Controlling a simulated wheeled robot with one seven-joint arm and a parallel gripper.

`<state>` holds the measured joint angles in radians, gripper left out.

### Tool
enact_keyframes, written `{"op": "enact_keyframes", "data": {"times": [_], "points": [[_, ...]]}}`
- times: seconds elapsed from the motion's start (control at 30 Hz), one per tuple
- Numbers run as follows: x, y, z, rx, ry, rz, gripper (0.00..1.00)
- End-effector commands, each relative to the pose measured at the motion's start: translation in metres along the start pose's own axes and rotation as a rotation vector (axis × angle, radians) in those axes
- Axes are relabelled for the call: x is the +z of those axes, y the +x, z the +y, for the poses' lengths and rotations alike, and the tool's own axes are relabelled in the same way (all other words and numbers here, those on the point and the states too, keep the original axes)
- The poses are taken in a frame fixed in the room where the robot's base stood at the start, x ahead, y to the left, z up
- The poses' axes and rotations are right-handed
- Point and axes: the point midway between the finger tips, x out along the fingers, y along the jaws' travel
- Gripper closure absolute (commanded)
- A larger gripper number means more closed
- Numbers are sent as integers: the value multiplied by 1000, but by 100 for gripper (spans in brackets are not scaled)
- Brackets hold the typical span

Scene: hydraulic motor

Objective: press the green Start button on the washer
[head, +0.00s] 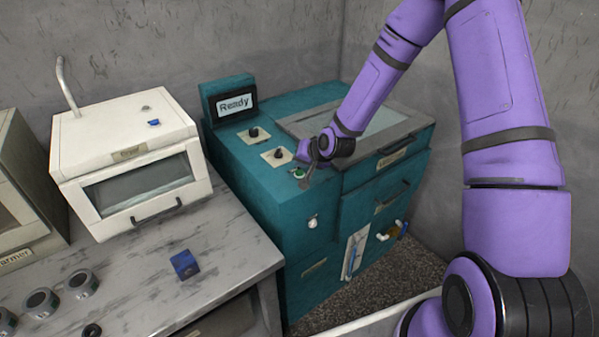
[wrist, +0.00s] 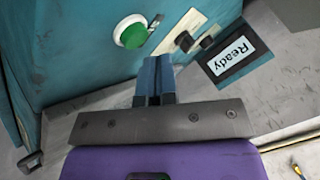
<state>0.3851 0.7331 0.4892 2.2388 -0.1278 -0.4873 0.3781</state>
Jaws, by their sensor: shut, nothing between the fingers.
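The washer (head: 252,197) is a teal cabinet with a small screen (head: 234,103) reading "Ready" at its back left. The green Start button (head: 299,173) sits near the front edge of its top. In the wrist view the button (wrist: 132,33) is a round green cap on a pale ring, up and left of the fingertips. My gripper (head: 307,178) is over the washer's front top edge, beside the button. In the wrist view its two fingers (wrist: 156,60) are together and empty. I cannot tell the exact gap between fingertips and button.
Two black knobs (head: 253,132) (head: 278,153) stand on pale plates behind the button. A grey-framed lid (head: 352,126) is at right. Left, a white machine (head: 130,160) and a blue block (head: 184,264) sit on a grey bench (head: 150,289).

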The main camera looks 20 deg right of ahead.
Motion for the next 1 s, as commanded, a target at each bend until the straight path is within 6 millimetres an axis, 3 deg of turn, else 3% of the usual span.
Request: {"op": "enact_keyframes", "data": {"times": [1.0], "points": [[4, 6, 4, 0, 0, 0, 100]]}}
